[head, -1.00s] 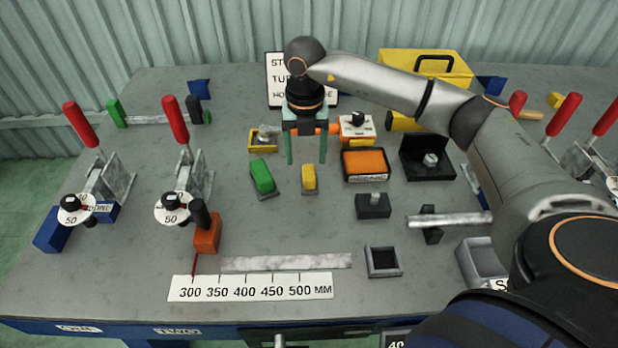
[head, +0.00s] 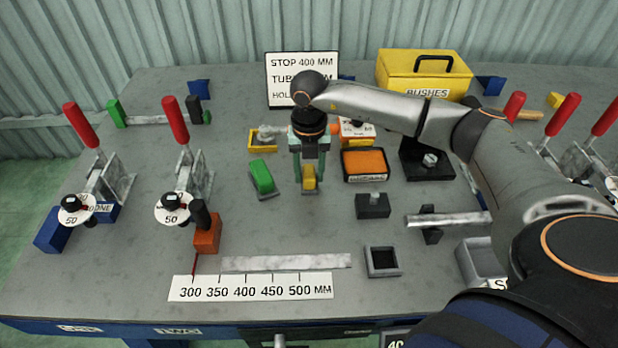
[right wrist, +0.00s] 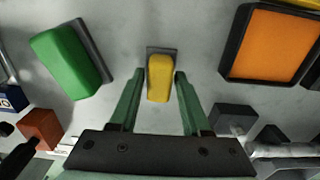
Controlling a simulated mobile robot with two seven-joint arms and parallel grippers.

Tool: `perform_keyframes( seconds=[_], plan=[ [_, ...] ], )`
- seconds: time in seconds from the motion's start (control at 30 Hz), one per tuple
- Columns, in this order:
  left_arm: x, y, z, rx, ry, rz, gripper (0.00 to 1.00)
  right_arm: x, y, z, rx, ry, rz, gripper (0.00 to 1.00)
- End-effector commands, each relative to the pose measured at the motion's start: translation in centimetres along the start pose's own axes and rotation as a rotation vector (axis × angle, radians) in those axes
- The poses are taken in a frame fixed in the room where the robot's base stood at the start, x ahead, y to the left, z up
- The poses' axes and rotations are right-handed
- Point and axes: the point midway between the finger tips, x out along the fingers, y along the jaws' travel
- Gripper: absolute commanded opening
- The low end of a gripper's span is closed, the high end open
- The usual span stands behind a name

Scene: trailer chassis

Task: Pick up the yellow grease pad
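The yellow grease pad (head: 309,177) sits on a small dark grey base on the table, right of the green block. My right gripper (head: 309,185) has come down over it, with one green finger on each side. In the right wrist view the yellow pad (right wrist: 159,78) lies between the open fingertips (right wrist: 153,76), with a gap visible on both sides. The gripper is open and holds nothing. My left gripper is not in view.
The green block (head: 262,177) stands close on the left. An orange pad in a black tray (head: 365,164) and a dark grey block (head: 373,205) are on the right. A yellow tray (head: 262,142) is behind. The table in front is clear down to the long bar (head: 286,262).

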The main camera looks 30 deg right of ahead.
Motion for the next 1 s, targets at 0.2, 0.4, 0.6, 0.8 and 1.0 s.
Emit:
perform_keyframes(
  seconds=[0.2, 0.4, 0.6, 0.8, 1.0],
  plan=[
    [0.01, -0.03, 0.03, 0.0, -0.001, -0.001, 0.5, -0.03, 0.03, 0.0, 0.0, 0.0, 0.0, 0.21],
    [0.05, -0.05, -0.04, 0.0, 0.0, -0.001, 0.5, -0.04, 0.03, 0.0, 0.0, 0.0, 0.0, 0.0],
    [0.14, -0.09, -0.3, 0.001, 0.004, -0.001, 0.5, -0.05, 0.03, 0.01, 0.0, 0.0, 0.001, 0.0],
    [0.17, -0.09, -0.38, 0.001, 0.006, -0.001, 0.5, -0.1, 0.04, 0.03, 0.0, -0.001, 0.001, 0.0],
    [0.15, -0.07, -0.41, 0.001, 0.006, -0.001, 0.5, -0.56, 0.07, 0.07, 0.0, -0.002, 0.003, 0.0]
  ],
)
